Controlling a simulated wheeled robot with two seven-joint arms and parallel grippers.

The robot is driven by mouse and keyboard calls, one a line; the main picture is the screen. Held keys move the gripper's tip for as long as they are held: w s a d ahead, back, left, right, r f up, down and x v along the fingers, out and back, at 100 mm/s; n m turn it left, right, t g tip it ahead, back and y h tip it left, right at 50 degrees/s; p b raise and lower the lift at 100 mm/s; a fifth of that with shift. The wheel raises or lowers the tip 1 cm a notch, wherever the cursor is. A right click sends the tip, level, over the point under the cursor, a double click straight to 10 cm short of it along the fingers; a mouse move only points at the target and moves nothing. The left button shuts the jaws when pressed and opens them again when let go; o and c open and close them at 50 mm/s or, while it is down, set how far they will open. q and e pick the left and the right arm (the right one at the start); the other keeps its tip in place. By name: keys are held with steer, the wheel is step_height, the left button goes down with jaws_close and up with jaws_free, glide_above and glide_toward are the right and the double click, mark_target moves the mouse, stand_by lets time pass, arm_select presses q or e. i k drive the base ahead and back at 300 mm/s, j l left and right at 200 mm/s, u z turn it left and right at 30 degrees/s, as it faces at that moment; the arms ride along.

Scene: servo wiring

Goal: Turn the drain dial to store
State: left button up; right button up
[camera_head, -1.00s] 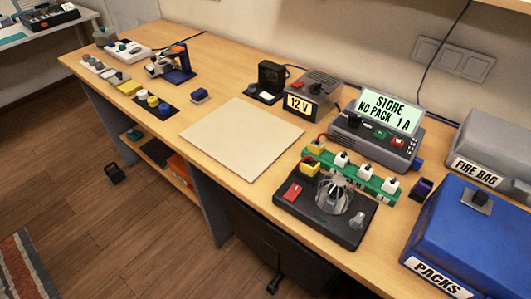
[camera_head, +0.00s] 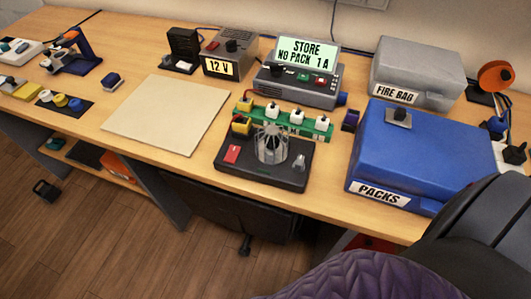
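A black box (camera_head: 235,175) stands near the table's front edge. It carries a caged bulb (camera_head: 270,145), a red switch (camera_head: 232,154) and a small pale knob (camera_head: 300,163). No dial lettering is legible on it, so I cannot tell whether this knob is the drain dial or where it points. Behind it, a grey charger (camera_head: 297,92) has a tilted lit screen (camera_head: 307,53) reading "STORE NO PACK 1 A", with a dark knob, a green button and a red button. Neither of my grippers is in view.
A green strip (camera_head: 260,117) with white and yellow plugs lies between box and charger. A blue "PACKS" case (camera_head: 420,155) and grey "FIRE BAG" case (camera_head: 420,65) stand right. A beige mat (camera_head: 165,115) lies left. Dark and purple quilted shapes, unidentified, fill the lower right.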

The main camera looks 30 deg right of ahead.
mark_target(299, 166)
steer(key=k+l+z, duration=0.1)
steer(key=z, duration=1.05)
steer(key=k+l+u, duration=0.1)
steer(key=l+u, duration=0.35)
steer(key=k+l+u, duration=0.15)
steer(key=u, duration=0.25)
steer(key=l, duration=0.1)
